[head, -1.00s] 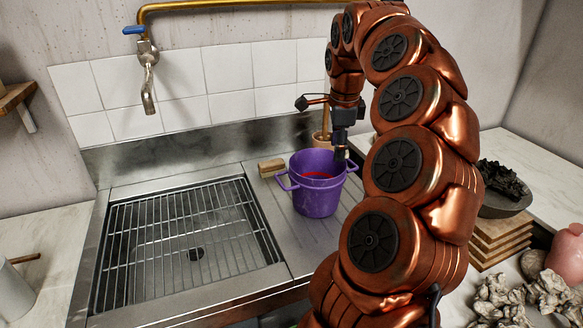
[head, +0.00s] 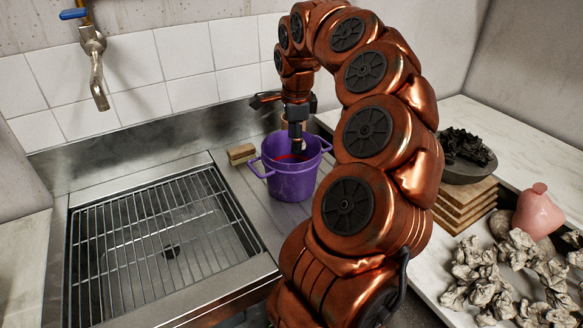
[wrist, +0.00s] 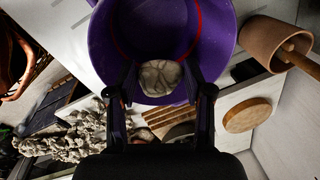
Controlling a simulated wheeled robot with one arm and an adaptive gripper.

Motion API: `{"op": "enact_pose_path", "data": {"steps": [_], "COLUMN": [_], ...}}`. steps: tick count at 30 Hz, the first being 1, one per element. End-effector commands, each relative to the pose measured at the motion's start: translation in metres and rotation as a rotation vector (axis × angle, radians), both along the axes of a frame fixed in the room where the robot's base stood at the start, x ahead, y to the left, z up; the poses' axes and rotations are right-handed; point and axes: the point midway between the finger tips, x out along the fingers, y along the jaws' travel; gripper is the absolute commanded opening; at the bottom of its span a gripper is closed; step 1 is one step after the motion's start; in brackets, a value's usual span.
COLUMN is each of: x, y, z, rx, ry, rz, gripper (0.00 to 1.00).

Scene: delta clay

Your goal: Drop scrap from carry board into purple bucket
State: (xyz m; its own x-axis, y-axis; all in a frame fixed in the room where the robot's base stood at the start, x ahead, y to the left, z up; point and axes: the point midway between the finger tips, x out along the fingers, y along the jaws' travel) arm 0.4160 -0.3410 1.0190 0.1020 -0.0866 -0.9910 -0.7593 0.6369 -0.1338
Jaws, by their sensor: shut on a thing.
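The purple bucket (head: 291,182) stands on the ribbed drainboard right of the sink grate, with a red band inside its rim. It fills the top of the wrist view (wrist: 110,35). My gripper (head: 296,148) points down over the bucket's opening, its tips at about rim level. In the wrist view my gripper (wrist: 160,85) is shut on a pale, rounded lump of scrap (wrist: 158,76), which shows against the bucket's opening. The scrap is hidden in the head view. I cannot make out the carry board for certain.
A small wooden block (head: 241,153) sits left of the bucket, near the metal backsplash. Several grey crumpled lumps (head: 500,275), a pink vase (head: 538,212) and a dark bowl (head: 468,168) on stacked boards (head: 463,205) stand at right. The sink grate (head: 160,240) is empty.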

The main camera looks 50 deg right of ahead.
Motion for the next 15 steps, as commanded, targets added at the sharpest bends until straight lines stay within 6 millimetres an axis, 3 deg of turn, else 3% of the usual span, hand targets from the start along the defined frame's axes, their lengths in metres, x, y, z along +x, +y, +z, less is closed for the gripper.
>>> {"op": "enact_pose_path", "data": {"steps": [12, 13, 15], "x": [0.0008, 0.0007, 0.0007], "y": [-0.0004, -0.0003, -0.0003], "z": [-0.0048, -0.0048, -0.0048], "rx": [-0.001, -0.001, -0.001], "ry": [-0.003, -0.003, -0.003], "rz": [-0.001, -0.001, -0.001], "gripper": [0.15, 0.54, 0.61]}}
